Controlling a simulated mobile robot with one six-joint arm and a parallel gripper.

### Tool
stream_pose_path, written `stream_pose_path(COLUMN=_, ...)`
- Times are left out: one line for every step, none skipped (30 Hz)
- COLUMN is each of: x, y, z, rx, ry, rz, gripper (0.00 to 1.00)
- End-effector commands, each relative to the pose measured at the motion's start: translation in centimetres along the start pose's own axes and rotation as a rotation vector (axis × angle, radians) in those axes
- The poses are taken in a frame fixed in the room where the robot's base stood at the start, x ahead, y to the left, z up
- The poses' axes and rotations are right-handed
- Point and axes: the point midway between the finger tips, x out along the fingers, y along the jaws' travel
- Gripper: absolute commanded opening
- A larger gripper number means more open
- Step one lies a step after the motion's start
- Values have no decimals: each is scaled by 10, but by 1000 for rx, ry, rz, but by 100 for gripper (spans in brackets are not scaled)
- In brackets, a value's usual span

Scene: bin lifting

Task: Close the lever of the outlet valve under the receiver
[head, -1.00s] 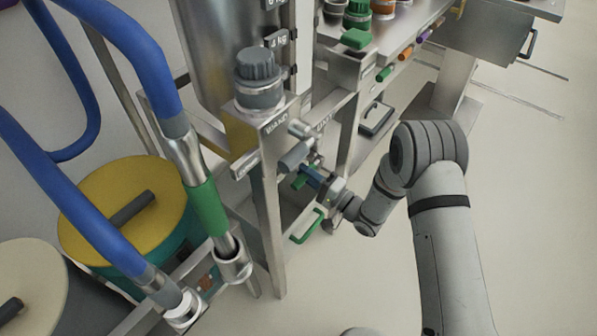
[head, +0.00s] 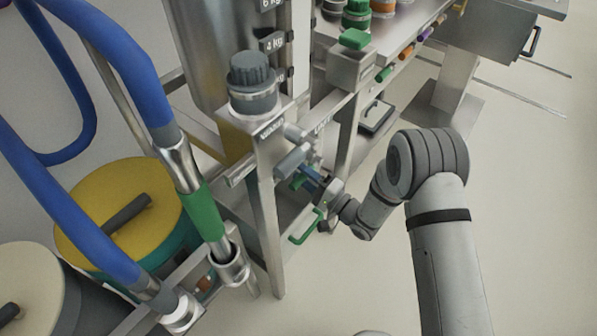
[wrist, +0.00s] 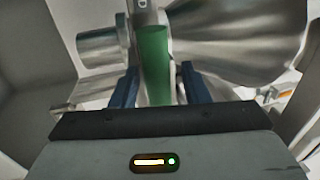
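The steel outlet valve (head: 293,160) sits below the tall receiver (head: 215,60), on the side of the frame. Its green lever (head: 297,181) is partly hidden by my gripper (head: 312,176) in the head view. In the wrist view the green lever (wrist: 155,62) stands upright in the picture, between the two blue fingers of my gripper (wrist: 157,82). The fingers are apart, one on each side of the lever, with a visible gap at the right finger. The steel valve body (wrist: 220,40) fills the background.
A grey knob (head: 252,82) tops the frame post near the valve. A green handle (head: 305,227) is below my gripper. Blue hoses (head: 125,50) and a yellow-topped drum (head: 120,205) stand at left. A green-topped block (head: 353,42) is at the bench corner. Floor at right is clear.

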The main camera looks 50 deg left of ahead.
Motion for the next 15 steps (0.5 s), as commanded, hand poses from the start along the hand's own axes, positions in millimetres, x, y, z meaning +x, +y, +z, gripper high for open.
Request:
stream_pose_path(x=1, y=0, z=2, rx=0, ry=-3, rz=1, gripper=42)
stream_pose_path(x=1, y=1, z=2, rx=1, ry=-4, rz=1, gripper=42)
stream_pose_path(x=2, y=1, z=3, rx=1, ry=-5, rz=1, gripper=42)
stream_pose_path(x=2, y=1, z=3, rx=1, ry=-6, rz=1, gripper=42)
stream_pose_path(x=2, y=1, z=3, rx=1, ry=-6, rz=1, gripper=42)
stream_pose_path(x=1, y=1, z=4, rx=2, ry=-7, rz=2, gripper=42)
stream_pose_path(x=-1, y=1, z=4, rx=2, ry=-7, rz=2, gripper=42)
stream_pose_path(x=-3, y=1, z=4, rx=2, ry=-7, rz=3, gripper=42)
stream_pose_path(x=-7, y=1, z=4, rx=3, ry=-7, rz=3, gripper=42)
stream_pose_path(x=-12, y=1, z=4, rx=3, ry=-6, rz=3, gripper=42)
stream_pose_path(x=-16, y=0, z=4, rx=3, ry=-5, rz=3, gripper=42)
stream_pose_path(x=-23, y=0, z=4, rx=3, ry=-4, rz=3, gripper=42)
stream_pose_path(x=-29, y=0, z=4, rx=4, ry=-4, rz=3, gripper=42)
stream_pose_path(x=-34, y=0, z=4, rx=4, ry=-3, rz=3, gripper=42)
stream_pose_path(x=-41, y=1, z=4, rx=4, ry=-3, rz=3, gripper=42)
